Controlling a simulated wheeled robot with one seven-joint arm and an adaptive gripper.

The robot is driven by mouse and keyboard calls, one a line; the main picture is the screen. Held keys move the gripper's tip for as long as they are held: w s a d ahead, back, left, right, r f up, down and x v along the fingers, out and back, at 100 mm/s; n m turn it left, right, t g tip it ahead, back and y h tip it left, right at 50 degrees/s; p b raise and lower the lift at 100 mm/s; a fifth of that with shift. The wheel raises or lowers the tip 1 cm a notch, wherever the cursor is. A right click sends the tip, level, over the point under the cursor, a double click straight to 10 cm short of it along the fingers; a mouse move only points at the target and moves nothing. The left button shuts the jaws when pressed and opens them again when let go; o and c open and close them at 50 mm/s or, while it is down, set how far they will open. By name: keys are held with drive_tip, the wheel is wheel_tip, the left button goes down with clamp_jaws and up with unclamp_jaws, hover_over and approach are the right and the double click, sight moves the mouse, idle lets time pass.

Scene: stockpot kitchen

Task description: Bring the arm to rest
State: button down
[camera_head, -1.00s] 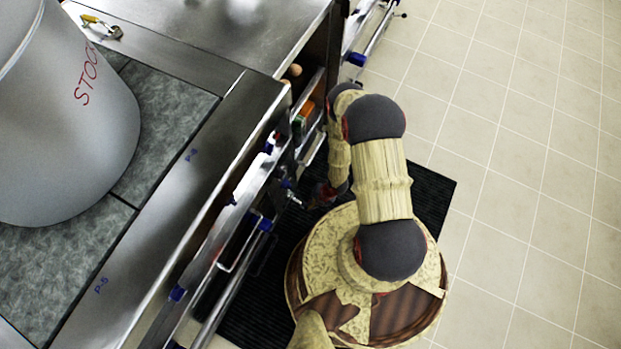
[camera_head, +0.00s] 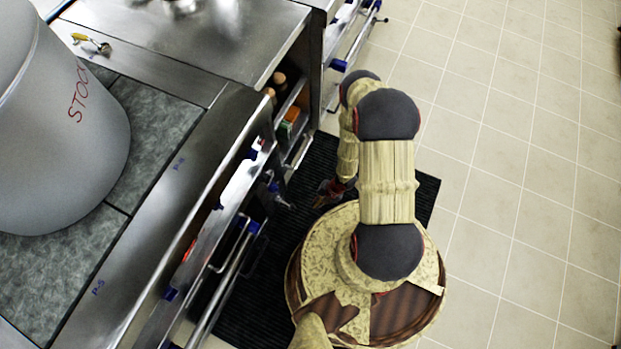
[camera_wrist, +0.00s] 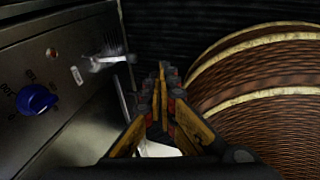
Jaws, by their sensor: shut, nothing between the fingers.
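My gripper shows in the wrist view (camera_wrist: 162,75) with its two yellow-and-black fingers converging at the tips. It is shut and empty. In the head view my gripper (camera_head: 322,198) hangs low beside my base, over the black mat and to the right of the steel counter front. My arm is folded close above my base, with the wrist partly hidden behind the arm links. In the wrist view the tips point between the counter front panel and my round base, apart from both.
A large grey stockpot (camera_head: 55,130) stands on the steel counter (camera_head: 150,240). Open shelves hold an orange-and-green box (camera_head: 290,122). A blue knob (camera_wrist: 36,99) and a metal lever (camera_wrist: 108,58) protrude near my gripper. A black ribbed mat (camera_head: 318,165) lies below. Tiled floor at right is clear.

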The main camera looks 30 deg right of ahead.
drive_tip(key=shift+s+d+r, duration=0.3)
drive_tip(key=shift+d+r, duration=0.05)
drive_tip(key=shift+r, duration=0.15)
